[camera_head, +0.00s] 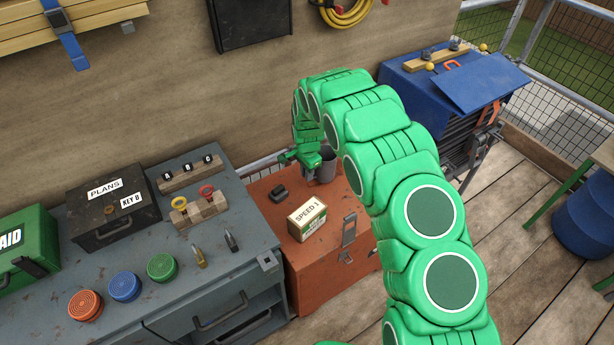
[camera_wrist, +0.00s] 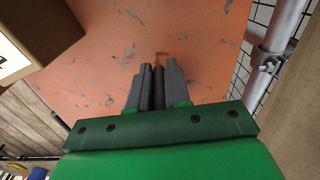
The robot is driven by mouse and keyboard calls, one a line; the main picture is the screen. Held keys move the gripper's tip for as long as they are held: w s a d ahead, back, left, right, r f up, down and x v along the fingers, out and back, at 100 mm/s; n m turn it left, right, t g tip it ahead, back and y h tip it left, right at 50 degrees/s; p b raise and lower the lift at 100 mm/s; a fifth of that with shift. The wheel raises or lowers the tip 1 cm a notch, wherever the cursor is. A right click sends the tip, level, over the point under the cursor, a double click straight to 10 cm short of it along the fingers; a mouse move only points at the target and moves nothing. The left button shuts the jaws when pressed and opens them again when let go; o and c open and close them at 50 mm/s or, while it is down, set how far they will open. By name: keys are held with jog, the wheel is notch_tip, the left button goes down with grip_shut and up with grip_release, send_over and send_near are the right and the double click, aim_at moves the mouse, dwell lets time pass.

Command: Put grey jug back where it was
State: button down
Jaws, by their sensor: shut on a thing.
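The grey jug (camera_head: 325,166) is in the head view, at the back right of the orange-red chest (camera_head: 336,266). It looks upright, partly covered by my green wrist and arm. Whether its base touches the chest top cannot be told. My gripper (camera_head: 290,157) is right beside the jug, at its upper left, and shut on it. In the wrist view, the grey fingers (camera_wrist: 158,88) are close together around a narrow dark piece, with the chest's scuffed top (camera_wrist: 110,50) beyond them. The jug's body does not show clearly there.
A grey workbench (camera_head: 215,250) adjoins the chest at left. The wooden wall (camera_head: 220,110) is close behind.

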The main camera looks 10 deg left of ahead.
jog(key=shift+f, duration=0.95)
jog(key=shift+f, duration=0.15)
jog(key=c, duration=1.1)
grip_release()
notch_tip(320, 180, up, 12)
jog(key=shift+s+d, duration=0.1)
jog(key=shift+s, duration=0.05)
jog(key=shift+o, duration=0.5)
